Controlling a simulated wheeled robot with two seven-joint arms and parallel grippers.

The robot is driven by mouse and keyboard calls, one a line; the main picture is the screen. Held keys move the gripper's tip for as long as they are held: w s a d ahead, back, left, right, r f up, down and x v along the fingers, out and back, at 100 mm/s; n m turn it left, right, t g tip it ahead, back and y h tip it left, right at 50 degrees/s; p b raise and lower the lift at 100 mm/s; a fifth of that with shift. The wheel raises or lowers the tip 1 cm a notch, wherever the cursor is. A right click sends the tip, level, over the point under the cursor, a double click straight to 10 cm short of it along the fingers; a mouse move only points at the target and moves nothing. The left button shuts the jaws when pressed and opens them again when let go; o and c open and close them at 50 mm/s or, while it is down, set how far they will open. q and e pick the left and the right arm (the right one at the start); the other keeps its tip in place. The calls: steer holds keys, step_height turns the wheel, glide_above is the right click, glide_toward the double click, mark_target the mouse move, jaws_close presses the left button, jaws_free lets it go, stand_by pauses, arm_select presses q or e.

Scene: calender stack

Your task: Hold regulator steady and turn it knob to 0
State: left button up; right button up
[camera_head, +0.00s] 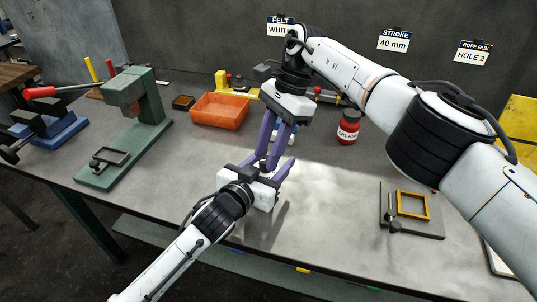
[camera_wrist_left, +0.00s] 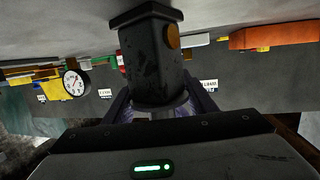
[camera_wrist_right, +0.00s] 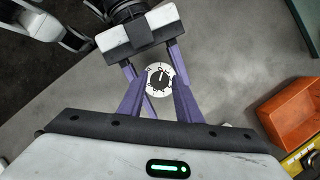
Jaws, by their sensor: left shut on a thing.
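The regulator's dark block-shaped body (camera_wrist_left: 150,60) stands between my left gripper's purple fingers in the left wrist view. Its white dial face (camera_wrist_right: 159,80), with a black knob in the middle, shows from above in the right wrist view; the marks are too small to read. My left gripper (camera_head: 266,168) is shut on the regulator body, low over the table. My right gripper (camera_head: 267,160) is above it, pointing down, with its fingers apart on either side of the dial. I cannot tell whether they touch the knob. The arms and grippers hide the regulator in the head view.
An orange tray (camera_head: 220,110) and a red grease can (camera_head: 348,126) stand behind. A green press (camera_head: 137,120) is at left, and a dark plate with a yellow frame (camera_head: 412,206) at right. A round gauge (camera_wrist_left: 74,83) shows in the left wrist background. The table's front middle is clear.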

steer(key=shift+d+r+m, duration=0.1)
steer(key=shift+r+m, duration=0.5)
steer(key=shift+m, duration=0.6)
steer(key=m, duration=0.1)
steer(key=r+m+t, duration=0.1)
steer(key=m, duration=0.1)
steer(key=shift+s+d+r+h, duration=0.15)
steer(key=shift+r+h, duration=0.1)
steer(key=shift+h, duration=0.15)
steer(key=s+d+r+m+t, duration=0.2)
steer(key=s+r+m+t, duration=0.4)
steer(key=m, duration=0.5)
steer(key=shift+g, duration=0.5)
steer(key=x, duration=0.3)
steer(key=w+x, duration=0.1)
steer(key=x, duration=0.7)
steer(key=shift+w+a+r, duration=0.1)
steer(key=shift+w+r, duration=0.1)
steer(key=shift+w, duration=0.1)
steer(key=shift+c, duration=0.4)
steer(key=c, duration=0.7)
